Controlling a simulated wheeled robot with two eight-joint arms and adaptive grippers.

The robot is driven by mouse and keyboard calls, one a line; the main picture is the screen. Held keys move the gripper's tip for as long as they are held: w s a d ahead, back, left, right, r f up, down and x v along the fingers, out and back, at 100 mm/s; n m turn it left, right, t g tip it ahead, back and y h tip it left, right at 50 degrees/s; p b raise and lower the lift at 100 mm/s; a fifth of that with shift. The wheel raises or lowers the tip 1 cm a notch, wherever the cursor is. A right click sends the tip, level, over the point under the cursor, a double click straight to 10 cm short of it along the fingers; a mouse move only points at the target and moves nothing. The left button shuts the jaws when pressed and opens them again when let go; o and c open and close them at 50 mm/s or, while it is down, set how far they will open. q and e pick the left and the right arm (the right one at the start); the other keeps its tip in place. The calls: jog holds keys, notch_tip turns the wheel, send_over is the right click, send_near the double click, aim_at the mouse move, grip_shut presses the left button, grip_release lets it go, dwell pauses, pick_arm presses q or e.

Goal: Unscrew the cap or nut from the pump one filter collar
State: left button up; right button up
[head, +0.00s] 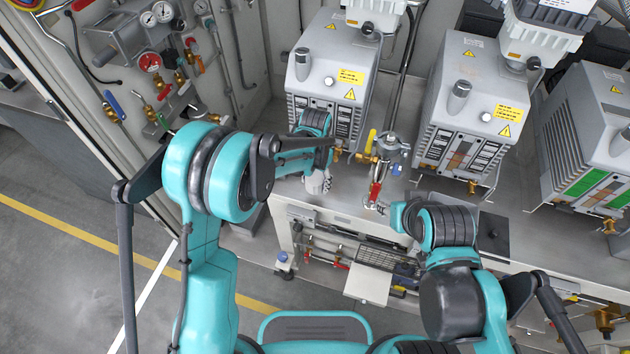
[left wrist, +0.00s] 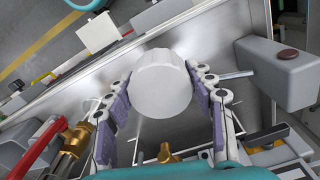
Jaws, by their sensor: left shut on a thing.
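Pump one looks to be the grey pump (head: 330,66) at the left of the bench in the head view. In the left wrist view, a plain light-grey round cap (left wrist: 161,84) sits between the fingers of my left gripper (left wrist: 165,98). The purple pads lie against its two sides, so the gripper is shut on it. I cannot tell whether the cap is still on a thread; the collar is hidden. In the head view my left gripper (head: 318,182) is low at the pump's front. My right gripper (head: 386,207) is small, right of a red-handled valve; its jaws are unclear.
A second pump (head: 465,105) and a third pump (head: 590,125) stand to the right. Brass fittings and a yellow-handled valve (head: 371,140) are between the first two pumps. Gauges and valves (head: 150,40) line the left wall. The floor at the left is clear.

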aim_at(315, 198)
pick_arm(q)
notch_tip(315, 198, down, 6)
jog(key=b, duration=0.5)
jog(key=shift+f, duration=0.25)
jog(key=shift+f+b, duration=0.25)
jog(key=shift+b, duration=0.15)
jog(key=o, duration=1.4)
jog(key=shift+c, duration=0.2)
jog(key=shift+r, duration=0.1)
notch_tip(315, 198, up, 12)
jog(key=shift+f, duration=0.1)
grip_shut()
